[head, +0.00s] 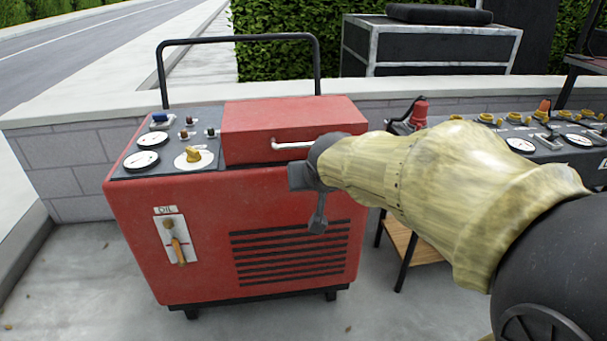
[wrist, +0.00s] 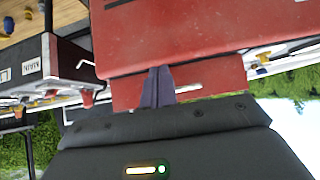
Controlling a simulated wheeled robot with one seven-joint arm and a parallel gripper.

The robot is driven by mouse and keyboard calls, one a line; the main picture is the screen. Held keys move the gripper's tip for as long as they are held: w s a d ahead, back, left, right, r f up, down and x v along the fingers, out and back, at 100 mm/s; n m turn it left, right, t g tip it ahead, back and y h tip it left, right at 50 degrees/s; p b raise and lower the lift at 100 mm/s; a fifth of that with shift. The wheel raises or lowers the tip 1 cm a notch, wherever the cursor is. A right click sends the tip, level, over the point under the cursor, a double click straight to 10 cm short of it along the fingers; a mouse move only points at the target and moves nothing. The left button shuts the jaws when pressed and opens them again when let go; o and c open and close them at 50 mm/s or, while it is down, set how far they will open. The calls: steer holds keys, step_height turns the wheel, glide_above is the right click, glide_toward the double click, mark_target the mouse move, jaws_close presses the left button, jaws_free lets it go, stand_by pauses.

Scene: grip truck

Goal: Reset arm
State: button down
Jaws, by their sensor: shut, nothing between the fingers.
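My arm reaches in from the right in the head view, in a pale yellow-green sleeve. My gripper (head: 318,226) hangs in front of the upper right of the red machine's front face. Its dark fingers also show in the wrist view (wrist: 157,88), together and empty. The red machine (head: 200,235) has a raised red lid box (head: 290,118) with a silver handle (head: 292,145), partly hidden by my wrist. I cannot tell whether my gripper touches the machine.
The machine's top left holds gauges, a yellow knob (head: 194,154) and small switches. An OIL lever (head: 175,243) is on its front. A second dark panel (head: 545,142) with gauges and yellow knobs stands right. A low wall (head: 75,170) runs behind. Concrete floor lies clear at lower left.

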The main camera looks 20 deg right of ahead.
steer(key=s+a+f+n+g+y+p, duration=0.1)
steer(key=s+f+g+p, duration=0.65)
steer(key=s+p, duration=0.55)
step_height(320, 180, up, 36)
steer(key=p, duration=3.5)
steer(key=shift+s+r+t, duration=0.2)
steer(key=shift+s+t, duration=0.05)
steer(key=shift+t, duration=0.1)
